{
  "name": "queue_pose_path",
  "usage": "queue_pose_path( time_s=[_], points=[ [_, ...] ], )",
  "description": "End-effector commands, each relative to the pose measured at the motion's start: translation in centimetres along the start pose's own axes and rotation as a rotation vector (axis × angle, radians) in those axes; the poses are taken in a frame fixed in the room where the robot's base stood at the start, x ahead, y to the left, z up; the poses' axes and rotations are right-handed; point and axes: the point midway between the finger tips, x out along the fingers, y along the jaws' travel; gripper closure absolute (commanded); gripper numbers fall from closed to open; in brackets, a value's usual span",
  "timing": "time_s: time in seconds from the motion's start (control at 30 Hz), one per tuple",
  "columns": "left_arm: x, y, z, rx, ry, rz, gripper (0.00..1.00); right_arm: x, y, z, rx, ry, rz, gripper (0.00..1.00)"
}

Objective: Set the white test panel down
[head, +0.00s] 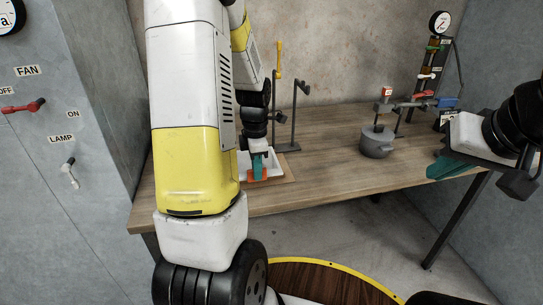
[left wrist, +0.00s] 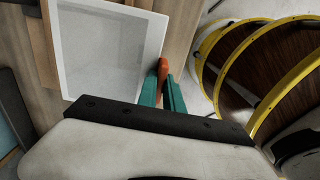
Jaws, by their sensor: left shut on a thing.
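The white test panel (left wrist: 108,48) fills the upper left of the left wrist view, a pale rectangle with a white rim and greyer middle. In the head view the panel (head: 276,160) shows partly behind my left gripper (head: 258,168). Its teal fingers are shut on an orange piece (left wrist: 163,68) at the panel's edge, which looks like its grip. The panel is at or just above a brown board (head: 288,178); I cannot tell whether it touches. My right gripper (head: 452,168) is at the far right, away from the panel; its finger gap is unclear.
The wooden bench (head: 330,180) has free room right of the board. A grey pot (head: 376,142) stands further right, near a clamp stand (head: 398,118). Another dark stand (head: 295,115) rises behind the board. A round brown platform with a yellow rim (head: 320,282) is below.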

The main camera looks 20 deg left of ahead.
Motion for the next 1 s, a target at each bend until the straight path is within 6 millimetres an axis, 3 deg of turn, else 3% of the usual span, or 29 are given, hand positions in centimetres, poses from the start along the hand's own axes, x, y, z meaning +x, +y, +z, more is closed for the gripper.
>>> queue_pose_path(
  time_s=[0.1,0.3,0.47,0.7,1.0],
  points=[
    [0.3,3.3,0.4,-0.002,-0.001,0.002,1.0,0.0,0.0,0.0,0.0,0.0,0.0,1.0],
    [0.6,6.3,0.9,0.002,0.0,0.001,1.0,0.0,0.0,0.0,0.0,0.0,0.0,1.0],
    [1.1,6.8,0.9,0.002,0.0,-0.001,1.0,0.0,0.0,0.0,0.0,0.0,0.0,1.0],
    [4.1,6.8,0.9,0.002,0.0,-0.002,1.0,0.0,0.0,0.0,0.0,0.0,0.0,1.0],
    [4.3,6.8,0.9,0.003,0.0,0.001,1.0,0.0,0.0,0.0,0.0,0.0,0.0,1.0]
  ],
)
